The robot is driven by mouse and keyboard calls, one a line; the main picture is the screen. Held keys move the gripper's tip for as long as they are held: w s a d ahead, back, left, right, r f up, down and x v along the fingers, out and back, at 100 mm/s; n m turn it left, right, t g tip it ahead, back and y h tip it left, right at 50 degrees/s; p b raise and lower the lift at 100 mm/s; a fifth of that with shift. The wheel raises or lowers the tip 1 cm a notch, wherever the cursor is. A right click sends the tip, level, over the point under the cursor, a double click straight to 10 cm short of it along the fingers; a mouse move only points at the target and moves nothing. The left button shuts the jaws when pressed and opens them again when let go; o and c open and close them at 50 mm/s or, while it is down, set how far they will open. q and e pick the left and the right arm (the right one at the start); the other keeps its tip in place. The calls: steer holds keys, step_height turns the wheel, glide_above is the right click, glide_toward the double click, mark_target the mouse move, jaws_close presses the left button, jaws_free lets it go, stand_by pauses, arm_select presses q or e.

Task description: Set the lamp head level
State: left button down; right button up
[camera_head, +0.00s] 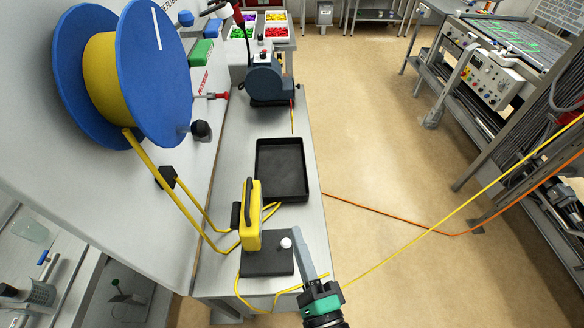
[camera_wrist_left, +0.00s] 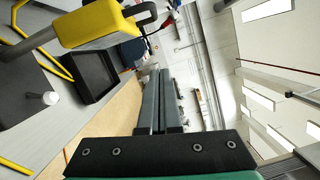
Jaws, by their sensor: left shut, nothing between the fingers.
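The yellow lamp head (camera_head: 252,222) stands above a black base plate (camera_head: 262,264), with a black handle along its top and a dark part on its left side. Its exact tilt is hard to judge. A white knob (camera_head: 286,243) stands on the base, right of the head. My left gripper (camera_head: 298,236) is shut and empty, just right of the knob, apparently not touching it. The left wrist view shows its fingers together (camera_wrist_left: 164,78), with the lamp head (camera_wrist_left: 98,25) at upper left and the knob (camera_wrist_left: 50,98) at left. My right gripper is not seen.
A black tray (camera_head: 304,170) lies on the bench behind the lamp. Yellow cable runs from a blue reel (camera_head: 158,65) past the lamp. A grey machine (camera_head: 268,82) and coloured bins stand farther back. The floor on the right is open, crossed by cables.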

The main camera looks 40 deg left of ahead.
mark_target(251, 210)
arm_select(q)
steer(key=w+a+r+p, duration=0.1)
steer(key=a+p, duration=0.4)
steer(key=a, duration=0.6)
steer(key=shift+w+r, duration=0.2)
steer(key=shift+w, duration=0.15)
